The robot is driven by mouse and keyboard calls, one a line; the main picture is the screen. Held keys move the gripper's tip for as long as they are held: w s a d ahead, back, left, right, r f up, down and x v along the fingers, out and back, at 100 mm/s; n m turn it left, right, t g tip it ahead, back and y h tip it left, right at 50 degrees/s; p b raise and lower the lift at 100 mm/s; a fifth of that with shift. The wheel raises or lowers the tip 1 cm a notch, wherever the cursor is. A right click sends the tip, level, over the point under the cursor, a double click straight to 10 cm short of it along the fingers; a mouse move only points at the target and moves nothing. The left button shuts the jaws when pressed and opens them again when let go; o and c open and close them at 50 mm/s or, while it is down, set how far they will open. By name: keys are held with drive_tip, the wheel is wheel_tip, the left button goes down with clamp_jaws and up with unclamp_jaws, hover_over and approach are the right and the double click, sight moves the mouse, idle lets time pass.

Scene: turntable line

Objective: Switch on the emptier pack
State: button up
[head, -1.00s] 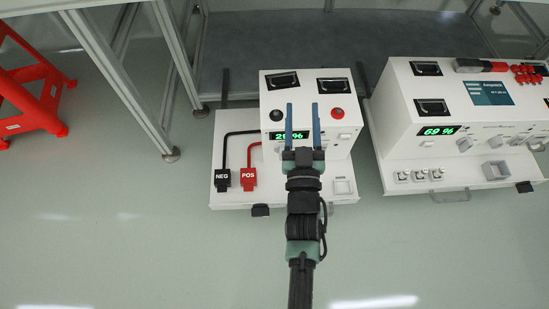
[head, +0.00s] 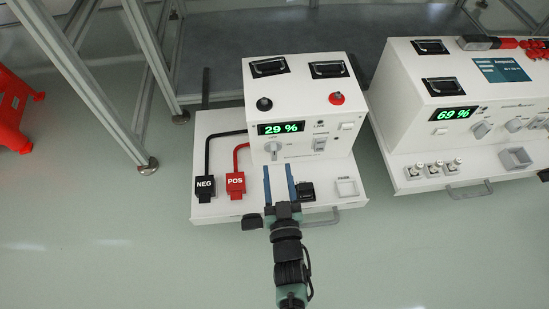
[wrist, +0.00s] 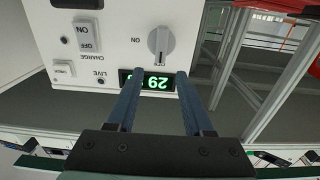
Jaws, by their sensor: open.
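The left white power pack (head: 300,110) reads 29 % on its green display (head: 281,128). The right white pack (head: 440,100) reads 69 % on its display (head: 454,114). The left pack's front has a rotary knob (head: 272,148) below the display and a rocker switch (head: 320,143) to its right. The wrist view, upside down, shows the knob (wrist: 160,42) with ON beside it and a switch marked ON and OFF (wrist: 86,34) above the word CHARGE. My gripper (head: 280,168) is open and empty in front of the left pack, its fingers (wrist: 165,85) pointing at the panel.
Black NEG (head: 204,186) and red POS (head: 236,183) connectors stand on the left pack's tray (head: 212,123), cables running to the pack. A metal frame leg (head: 148,166) and a red stool (head: 14,115) are on the left. The front floor is clear.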

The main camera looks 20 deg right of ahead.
sight(275, 151)
drive_tip(key=b+x, duration=0.1)
drive_tip(key=x, duration=0.1)
drive_tip(key=b+x, duration=0.1)
drive_tip(key=x, duration=0.1)
drive_tip(key=shift+w+d+f, duration=0.15)
drive_tip(key=shift+w+f, duration=0.05)
drive_tip(key=shift+w, duration=0.1)
drive_tip(key=shift+w+d+r+b, duration=0.2)
drive_tip(key=shift+w+b, duration=0.25)
drive_tip(key=shift+w, duration=0.2)
clamp_jaws()
